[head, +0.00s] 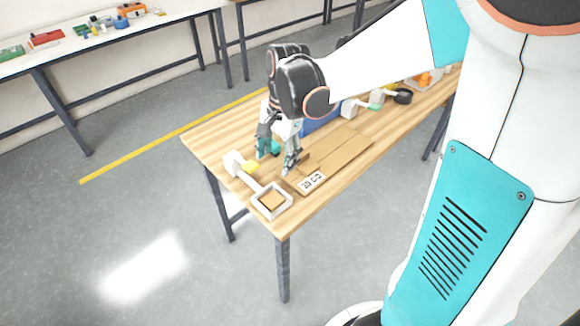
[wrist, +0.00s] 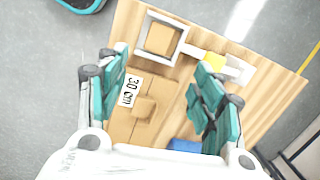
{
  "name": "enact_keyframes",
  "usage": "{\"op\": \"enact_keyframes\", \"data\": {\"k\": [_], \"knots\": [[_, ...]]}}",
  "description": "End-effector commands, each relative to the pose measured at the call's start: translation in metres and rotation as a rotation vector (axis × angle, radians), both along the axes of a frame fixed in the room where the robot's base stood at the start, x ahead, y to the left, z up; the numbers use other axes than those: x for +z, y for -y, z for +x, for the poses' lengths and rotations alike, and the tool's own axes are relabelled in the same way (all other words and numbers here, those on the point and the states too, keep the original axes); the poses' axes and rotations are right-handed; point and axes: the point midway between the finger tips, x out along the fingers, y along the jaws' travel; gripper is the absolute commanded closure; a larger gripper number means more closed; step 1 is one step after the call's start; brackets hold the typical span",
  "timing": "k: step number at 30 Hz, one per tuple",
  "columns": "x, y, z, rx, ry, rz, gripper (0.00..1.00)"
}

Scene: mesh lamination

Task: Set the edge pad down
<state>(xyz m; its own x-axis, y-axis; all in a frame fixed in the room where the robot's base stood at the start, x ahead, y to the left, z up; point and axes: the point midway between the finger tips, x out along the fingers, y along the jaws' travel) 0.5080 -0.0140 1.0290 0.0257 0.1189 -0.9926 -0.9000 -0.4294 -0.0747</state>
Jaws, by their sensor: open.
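My gripper (head: 275,162) is open above the table, and its teal-lined fingers stand wide apart in the wrist view (wrist: 160,88). Between the fingers, in the wrist view, a small brown block (wrist: 144,107) rests on flat brown cardboard (wrist: 122,128) and touches neither finger. The cardboard also shows in the head view (head: 345,148), beside a white label reading 30 cm (wrist: 130,90). I cannot tell which brown piece is the edge pad.
A white device with a yellow part (head: 250,166) stands behind the tray. A blue item (head: 322,122) is partly hidden behind my gripper. Black and white items (head: 402,96) stand farther along the table. The table's front edge is close to the tray and label.

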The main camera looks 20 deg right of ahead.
Motion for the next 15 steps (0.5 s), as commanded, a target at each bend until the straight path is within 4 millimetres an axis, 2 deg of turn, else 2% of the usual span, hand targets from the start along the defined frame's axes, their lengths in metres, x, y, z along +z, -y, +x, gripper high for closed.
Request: {"op": "enact_keyframes", "data": {"k": [6,15], "knots": [[0.042,-0.006,-0.036,0.251,0.164,-0.064,0.39],[0.077,-0.011,-0.086,0.605,0.377,-0.204,0.39]]}}
